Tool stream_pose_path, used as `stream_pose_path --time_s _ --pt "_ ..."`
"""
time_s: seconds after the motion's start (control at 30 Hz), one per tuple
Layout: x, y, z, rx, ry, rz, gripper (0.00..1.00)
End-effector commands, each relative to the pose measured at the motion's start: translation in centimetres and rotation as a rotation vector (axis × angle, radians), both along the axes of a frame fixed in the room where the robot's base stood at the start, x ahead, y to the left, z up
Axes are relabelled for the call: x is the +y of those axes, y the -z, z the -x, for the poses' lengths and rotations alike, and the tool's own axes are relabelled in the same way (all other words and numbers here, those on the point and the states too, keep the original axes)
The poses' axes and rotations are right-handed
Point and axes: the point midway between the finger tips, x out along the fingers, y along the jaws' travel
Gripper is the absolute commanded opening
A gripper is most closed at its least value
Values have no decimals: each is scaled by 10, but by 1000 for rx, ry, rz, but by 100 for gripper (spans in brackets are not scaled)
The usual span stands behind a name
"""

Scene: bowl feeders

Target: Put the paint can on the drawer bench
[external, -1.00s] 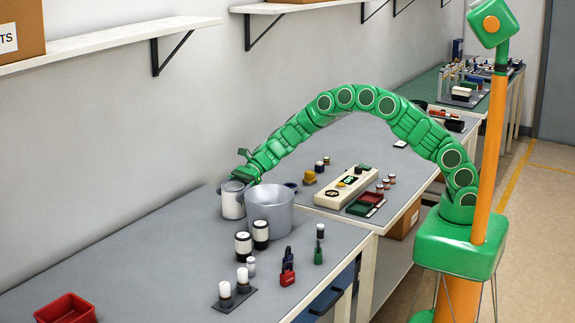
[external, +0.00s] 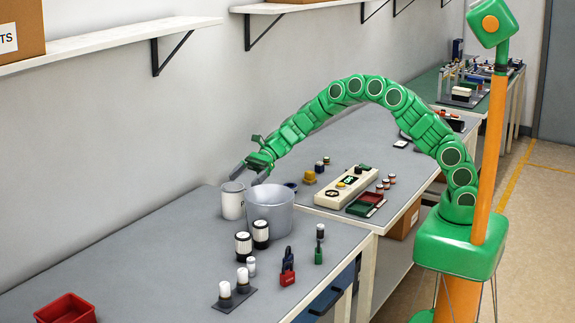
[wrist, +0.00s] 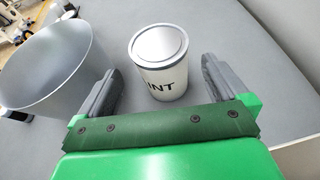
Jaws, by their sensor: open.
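The white paint can (external: 232,202) stands upright on the near bench with the blue drawer fronts (external: 335,292), close to the wall and just left of a grey bucket (external: 270,212). In the wrist view the paint can (wrist: 159,62) shows its grey lid and the letters "INT"; it stands ahead of and between the two fingers. My gripper (external: 248,172) is above and just behind the can and bucket, with its fingers apart. In the wrist view my gripper (wrist: 162,88) is open and empty, and the bucket (wrist: 45,60) is beside the left finger.
Dark-banded white jars (external: 252,238), padlocks (external: 288,268) and small white-capped bottles (external: 233,285) stand in front of the bucket. A red bin (external: 66,308) is at the near left. The left middle of the bench (external: 140,265) is clear. A wall shelf (external: 110,42) hangs above.

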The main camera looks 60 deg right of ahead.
Motion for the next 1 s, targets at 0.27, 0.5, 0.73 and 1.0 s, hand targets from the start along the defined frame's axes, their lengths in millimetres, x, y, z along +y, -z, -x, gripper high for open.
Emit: stream_pose_path --time_s 0.27,0.5,0.73,1.0 --pt "-33 -14 3 1 0 -1 100" --pt "-39 -16 5 1 -2 -1 100" --pt "-37 -24 11 -18 -23 5 100" --pt "-28 -71 67 -155 -189 59 100"
